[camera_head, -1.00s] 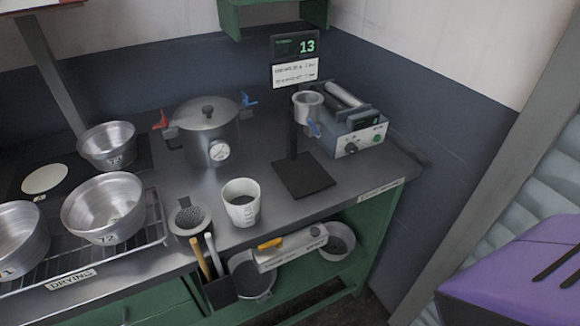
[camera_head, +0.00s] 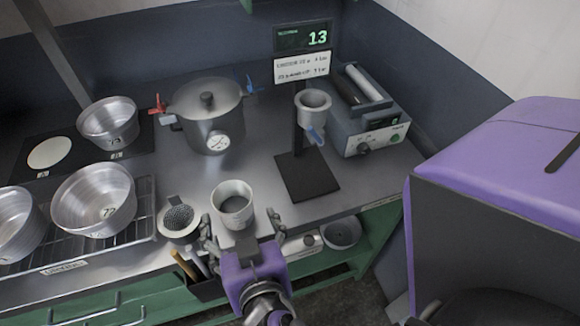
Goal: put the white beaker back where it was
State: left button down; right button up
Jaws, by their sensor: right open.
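The white beaker (camera_head: 233,206) stands upright on the front part of the steel counter, just right of a small strainer cup. It looks empty, and its near lower side is partly covered. My right gripper (camera_head: 240,228) is at the counter's front edge, on the near side of the beaker, with purple links behind it. Its fingers are spread wide, one to the left and one to the right of the beaker's lower part. I cannot tell whether either finger touches it. My left gripper is not in view.
A strainer cup (camera_head: 178,219) stands close left of the beaker. A lidded pot (camera_head: 207,112) stands behind. A black stand base (camera_head: 307,177) with a metal cup (camera_head: 313,104) above it is at right. Pans, including one marked 72 (camera_head: 93,201), are on the left. Bare counter lies behind the beaker.

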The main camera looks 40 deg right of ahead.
aim_at(232, 196)
jog(key=shift+w+d+r, duration=0.1)
jog(key=shift+w+r, duration=0.05)
jog(key=shift+w, duration=0.1)
jog(key=shift+x, duration=0.95)
jog(key=x, duration=0.2)
jog(key=p+x, duration=0.1)
jog(key=x, duration=0.1)
jog(key=shift+a, duration=0.25)
jog(key=shift+w+d+f, duration=0.15)
jog(key=shift+w+f, duration=0.1)
jog(key=shift+w, duration=0.25)
jog(key=shift+s, duration=0.1)
jog(key=c, duration=1.4)
jog(key=shift+c, duration=0.2)
